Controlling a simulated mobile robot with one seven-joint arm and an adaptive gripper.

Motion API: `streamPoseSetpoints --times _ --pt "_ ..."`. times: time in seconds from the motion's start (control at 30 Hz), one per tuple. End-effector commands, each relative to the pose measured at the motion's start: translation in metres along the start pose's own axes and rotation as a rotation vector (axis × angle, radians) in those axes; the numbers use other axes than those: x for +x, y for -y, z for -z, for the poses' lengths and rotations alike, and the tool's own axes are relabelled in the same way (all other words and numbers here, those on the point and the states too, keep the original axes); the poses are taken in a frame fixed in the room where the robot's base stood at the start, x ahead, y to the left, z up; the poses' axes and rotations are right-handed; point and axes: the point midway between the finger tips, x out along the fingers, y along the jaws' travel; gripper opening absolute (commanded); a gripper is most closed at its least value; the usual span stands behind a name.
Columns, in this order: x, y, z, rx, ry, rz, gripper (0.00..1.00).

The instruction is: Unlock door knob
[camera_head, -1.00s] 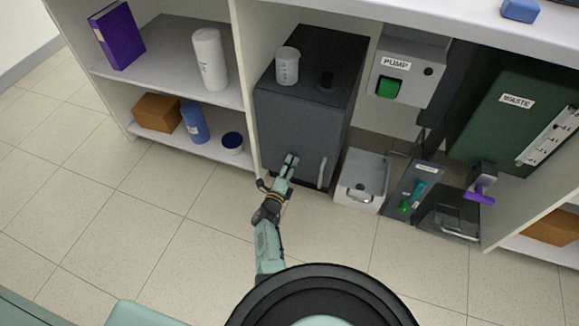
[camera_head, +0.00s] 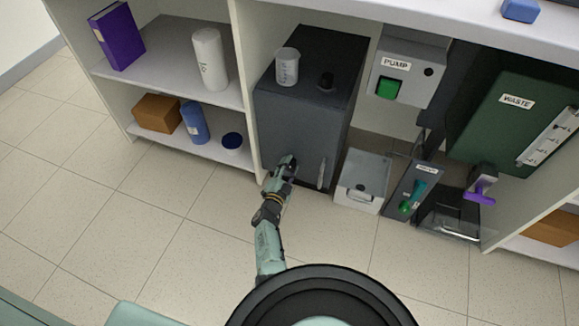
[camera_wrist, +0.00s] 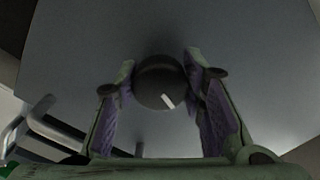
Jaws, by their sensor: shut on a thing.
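The door knob (camera_wrist: 160,82) is a dark round knob with a white line mark, on the front of a dark grey cabinet (camera_head: 300,125). In the wrist view it sits between the two fingers of my gripper (camera_wrist: 162,90), and its white mark points down and slightly right. The gripper is shut on the knob; its purple inner pads are at both sides. In the head view my gripper (camera_head: 286,164) is at the lower front of the cabinet and hides the knob. A pale vertical handle (camera_head: 321,173) is on the door to the right of my gripper.
A clear beaker (camera_head: 287,67) and a small black part stand on the cabinet. A grey drawer box (camera_head: 361,180), a lever panel (camera_head: 412,190) and a pump box (camera_head: 408,68) are to the right. Shelves with a book and bottles are at left. The floor in front is clear.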

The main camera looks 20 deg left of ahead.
Motion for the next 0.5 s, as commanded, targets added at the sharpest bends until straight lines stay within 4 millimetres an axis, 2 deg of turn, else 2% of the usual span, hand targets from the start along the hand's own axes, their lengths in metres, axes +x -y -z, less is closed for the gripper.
streamPoseSetpoints --times 0.2,0.5 --pt "0.001 0.0003 0.0007 -0.152 -0.001 -0.001 0.09" --pt "0.0013 0.0006 0.0007 -0.275 -0.001 0.0 0.09"
